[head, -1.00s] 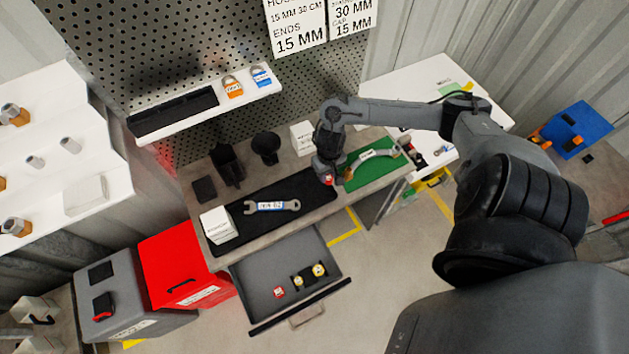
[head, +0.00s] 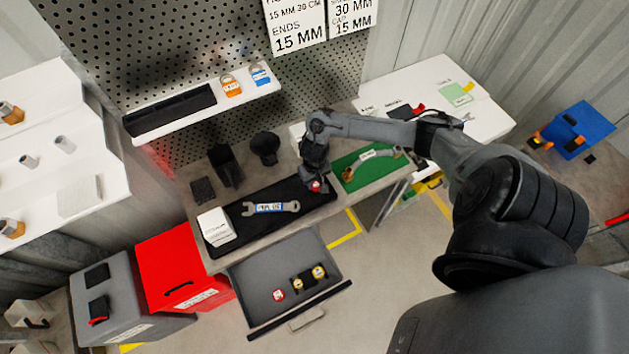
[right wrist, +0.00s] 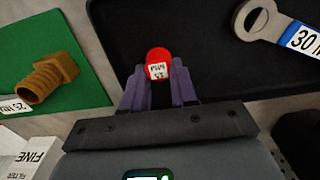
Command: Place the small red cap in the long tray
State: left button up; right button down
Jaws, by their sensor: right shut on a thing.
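The small red cap (right wrist: 158,55) has a white label and sits between the fingers of my right gripper (right wrist: 159,82), which is shut on it. In the head view the red cap (head: 315,187) shows at the tip of the right gripper (head: 314,182), above the right end of the black mat. A long black tray (head: 170,110) lies on the white wall shelf, up and to the left of the gripper. My left gripper is not in view.
A wrench (head: 270,208) and white box (head: 215,227) are on the black mat (head: 240,237). A green mat (head: 390,168) holds brass-ended parts. Dark holders (head: 265,147) stand behind. Padlocks (head: 231,86) sit beside the tray. An open drawer (head: 255,310) holds small items below.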

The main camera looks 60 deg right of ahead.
jog(key=c, duration=0.9)
grip_release()
notch_tip(320, 180, up, 12)
jog(key=f+p, duration=0.1)
jog(key=p, duration=0.3)
jog(key=w+a+n+t+y, duration=0.2)
jog(key=a+n+t, duration=0.45)
jog(key=a, duration=1.55)
jog(key=s+r+g, duration=0.1)
jog(key=s+r, duration=0.1)
jog(key=s, duration=0.2)
jog(key=s+r+n+g+h, duration=0.1)
jog(key=s+r, duration=0.2)
jog(key=s+r+n+g, duration=0.1)
jog(key=s+r, duration=0.2)
jog(key=s, duration=0.1)
jog(key=shift+s+r+n+h, duration=0.2)
jog(key=shift+s+n+h, duration=0.1)
jog(key=shift+h, duration=0.1)
